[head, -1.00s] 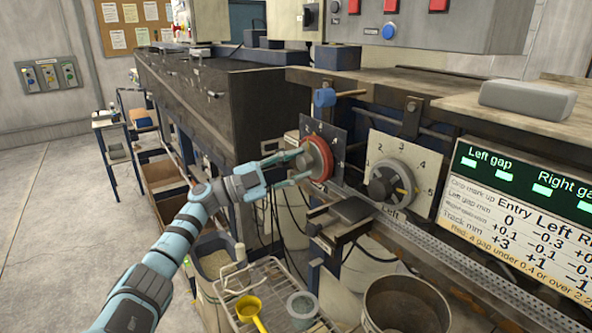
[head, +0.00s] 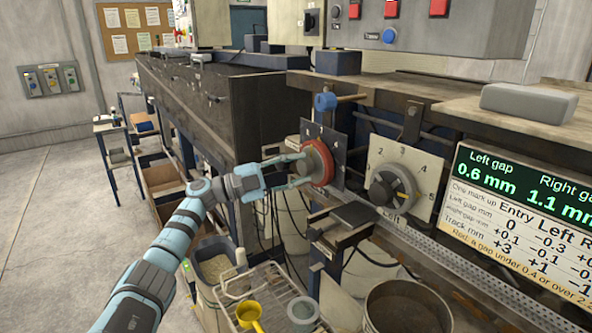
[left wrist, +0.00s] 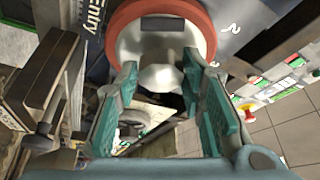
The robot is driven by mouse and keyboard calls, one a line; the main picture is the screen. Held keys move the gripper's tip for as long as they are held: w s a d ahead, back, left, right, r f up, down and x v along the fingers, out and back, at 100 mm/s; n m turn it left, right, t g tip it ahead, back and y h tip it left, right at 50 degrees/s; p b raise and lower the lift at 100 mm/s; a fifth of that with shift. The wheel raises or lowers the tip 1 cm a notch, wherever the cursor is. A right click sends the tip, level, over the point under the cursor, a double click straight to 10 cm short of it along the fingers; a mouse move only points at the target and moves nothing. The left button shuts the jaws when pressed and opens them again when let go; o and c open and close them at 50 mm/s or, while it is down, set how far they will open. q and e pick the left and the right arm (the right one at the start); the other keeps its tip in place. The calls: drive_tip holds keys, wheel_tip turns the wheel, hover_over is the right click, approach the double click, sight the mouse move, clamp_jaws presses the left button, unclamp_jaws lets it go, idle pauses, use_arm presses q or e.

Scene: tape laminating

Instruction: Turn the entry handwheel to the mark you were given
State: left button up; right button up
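The entry handwheel (head: 319,163) has a red rim and a grey hub, and sits on a dark dial plate (head: 338,150) with pale numbers. In the left wrist view the handwheel (left wrist: 158,22) fills the top middle, next to the word "Entry". My left gripper (head: 298,170) reaches it from the left. In the left wrist view its teal-padded fingers (left wrist: 165,95) are spread on both sides of the grey hub, with space between them; firm contact cannot be told. The display (head: 525,195) reads left gap 0.6 mm, right gap 1.1 mm. My right gripper is not in view.
A second dial labelled Left (head: 400,185) with a grey knob stands just right of the handwheel. A dark bracket (head: 345,220) juts out below. A wire rack with a yellow scoop (head: 249,313) and a bucket (head: 408,308) stand lower down. Open floor lies at left.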

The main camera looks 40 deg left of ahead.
use_arm(q)
drive_tip(key=o, duration=0.3)
drive_tip(key=shift+s, duration=0.1)
drive_tip(key=v, duration=1.2)
